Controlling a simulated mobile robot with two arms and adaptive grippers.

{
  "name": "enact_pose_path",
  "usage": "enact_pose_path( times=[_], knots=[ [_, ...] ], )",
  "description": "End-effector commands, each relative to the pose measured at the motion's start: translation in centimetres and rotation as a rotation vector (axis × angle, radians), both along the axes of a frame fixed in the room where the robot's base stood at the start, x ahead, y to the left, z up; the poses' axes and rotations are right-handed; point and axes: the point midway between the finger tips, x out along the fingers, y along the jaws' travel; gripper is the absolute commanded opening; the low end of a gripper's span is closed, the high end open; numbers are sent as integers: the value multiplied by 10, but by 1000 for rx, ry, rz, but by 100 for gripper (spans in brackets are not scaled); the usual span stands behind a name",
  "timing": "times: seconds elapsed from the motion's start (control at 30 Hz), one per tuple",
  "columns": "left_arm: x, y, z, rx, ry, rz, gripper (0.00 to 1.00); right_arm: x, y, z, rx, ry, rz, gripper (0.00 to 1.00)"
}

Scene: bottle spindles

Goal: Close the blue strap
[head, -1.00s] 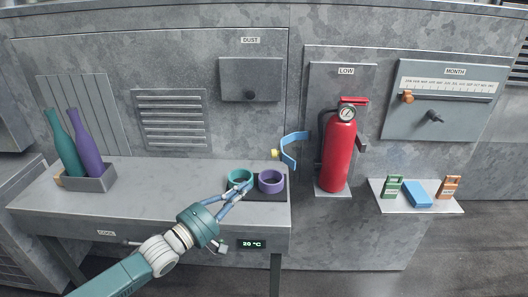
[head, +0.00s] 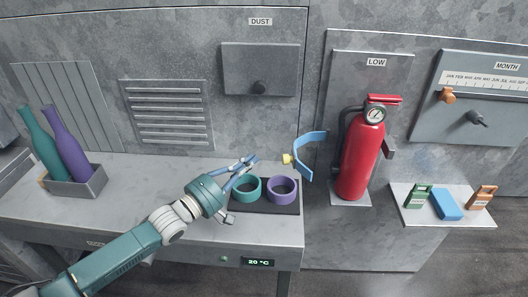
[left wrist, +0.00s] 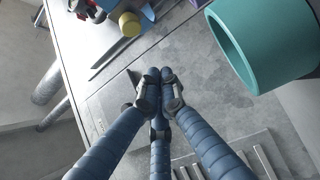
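The blue strap (head: 312,147) is a curved band that stands open, swung out to the left of the red fire extinguisher (head: 363,160). A yellow knob (head: 288,159) is at its free end. In the left wrist view the yellow knob (left wrist: 130,24) and part of the blue strap (left wrist: 107,5) show at the top left. My left gripper (head: 250,162) is to the left of the knob, over the bench and near the teal ring, apart from the strap. Its blue fingertips are together and empty in the left wrist view (left wrist: 158,74). My right gripper is not in view.
A teal ring (head: 247,197) and a purple ring (head: 281,199) sit on a dark tray just below my left gripper. A bin (head: 84,188) with two bottles stands at the left. A shelf (head: 455,223) with small boxes is right of the extinguisher.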

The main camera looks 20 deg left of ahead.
Motion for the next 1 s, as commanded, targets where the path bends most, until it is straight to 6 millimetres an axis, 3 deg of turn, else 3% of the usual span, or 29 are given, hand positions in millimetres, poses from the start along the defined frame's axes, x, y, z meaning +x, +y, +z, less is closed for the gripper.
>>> enact_pose_path(
  times=[0.33, 0.6, 0.8, 1.0],
  knots=[
    [54, -23, 8, -1, -3, 1, 0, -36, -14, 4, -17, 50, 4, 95],
    [90, -39, 11, -1, -2, 0, 0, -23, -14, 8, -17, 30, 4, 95],
    [65, -51, 7, -3, 3, -2, 0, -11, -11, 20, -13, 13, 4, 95],
    [53, -57, 4, 0, 1, -2, 0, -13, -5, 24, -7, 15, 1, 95]
  ],
)
